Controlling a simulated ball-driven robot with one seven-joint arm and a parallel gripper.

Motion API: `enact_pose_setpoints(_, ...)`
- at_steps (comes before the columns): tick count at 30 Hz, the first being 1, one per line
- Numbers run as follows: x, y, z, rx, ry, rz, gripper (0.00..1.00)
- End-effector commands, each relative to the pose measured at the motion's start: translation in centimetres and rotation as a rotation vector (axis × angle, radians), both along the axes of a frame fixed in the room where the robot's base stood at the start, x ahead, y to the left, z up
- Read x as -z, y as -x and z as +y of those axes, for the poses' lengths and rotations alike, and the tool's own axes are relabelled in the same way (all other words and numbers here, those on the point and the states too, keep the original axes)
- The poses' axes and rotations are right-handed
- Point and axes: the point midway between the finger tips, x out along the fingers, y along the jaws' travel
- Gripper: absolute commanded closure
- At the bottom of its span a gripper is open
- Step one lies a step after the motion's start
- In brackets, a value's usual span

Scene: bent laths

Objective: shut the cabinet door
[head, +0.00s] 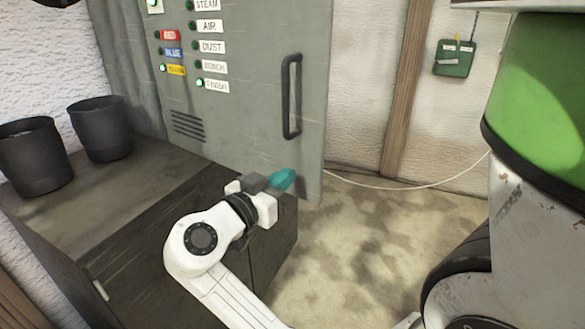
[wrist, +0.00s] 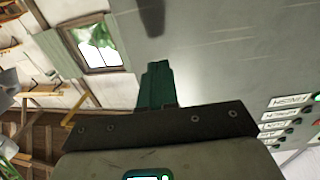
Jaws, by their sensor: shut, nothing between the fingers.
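The grey cabinet door (head: 245,100) stands upright in the head view, with a dark bar handle (head: 291,96) near its right edge. Its lower right corner reaches out past the bench edge, so it appears to stand open; how far, I cannot tell. My gripper (head: 283,180) is in front of the door's lower right part, below the handle. Its teal fingers are shut and empty. In the wrist view the shut fingers (wrist: 155,85) point along or toward the grey door surface (wrist: 225,55). I cannot tell whether they touch it.
The cabinet stands on a dark bench (head: 110,200) with two black buckets (head: 100,128) at the left. Labels and green lamps sit on the door. A green box (head: 454,58) hangs on the back wall, with a pale cable (head: 420,187) below. The floor (head: 350,250) right of the bench is clear.

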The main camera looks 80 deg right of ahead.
Motion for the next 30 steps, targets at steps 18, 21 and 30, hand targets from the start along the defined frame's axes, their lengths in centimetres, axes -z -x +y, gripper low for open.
enact_pose_setpoints(18, 0.0, 1.3, -3.1, -0.002, -0.002, -0.001, 1.00)
enact_pose_setpoints(21, 0.0, 1.3, -3.1, -0.002, -0.002, -0.001, 1.00)
enact_pose_setpoints(30, 0.2, 3.0, -6.2, -0.030, -0.003, -0.001, 1.00)
